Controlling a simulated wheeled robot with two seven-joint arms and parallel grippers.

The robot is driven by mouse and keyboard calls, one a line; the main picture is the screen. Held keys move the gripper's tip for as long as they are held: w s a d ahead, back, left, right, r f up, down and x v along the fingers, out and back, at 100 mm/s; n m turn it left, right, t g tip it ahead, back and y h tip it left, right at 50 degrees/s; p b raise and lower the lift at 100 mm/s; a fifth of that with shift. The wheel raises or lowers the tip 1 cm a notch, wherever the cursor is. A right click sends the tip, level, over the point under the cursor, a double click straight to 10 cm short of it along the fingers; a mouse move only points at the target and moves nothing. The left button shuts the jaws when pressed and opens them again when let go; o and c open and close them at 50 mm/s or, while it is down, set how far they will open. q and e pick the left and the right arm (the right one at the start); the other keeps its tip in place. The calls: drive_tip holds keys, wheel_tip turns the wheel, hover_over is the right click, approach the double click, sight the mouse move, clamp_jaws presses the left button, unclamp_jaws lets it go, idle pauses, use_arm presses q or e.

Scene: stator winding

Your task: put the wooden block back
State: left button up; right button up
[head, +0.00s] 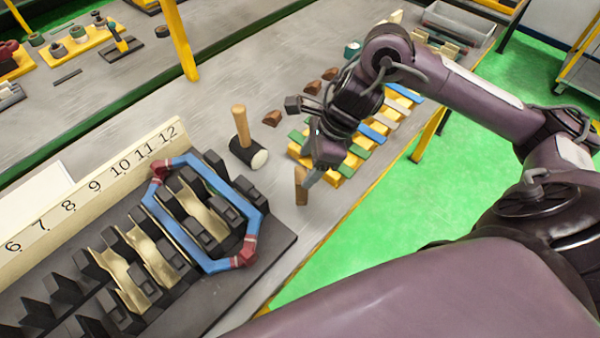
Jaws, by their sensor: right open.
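A small brown wooden block (301,187) stands upright on the grey table (330,208), right of the black slotted fixture. My right gripper (312,178) is open and points down right beside the block's right side; I cannot tell whether a finger touches it. Part of the gripper and the far jaw are hidden by the wrist. Several other brown blocks lie in a row farther back, one of them (272,118) near the mallet. My left gripper is not in view.
A mallet (248,155) with a wooden handle stands left of the block. A blue coil (185,245) with red ends sits on the black fixture (255,268), beside a numbered strip (95,188). A yellow rack (345,165) with coloured strips lies behind my gripper. The table edge is close on the right.

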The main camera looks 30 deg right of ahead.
drive_tip(key=v, duration=0.5)
drive_tip(key=shift+r, duration=0.1)
idle(0.4)
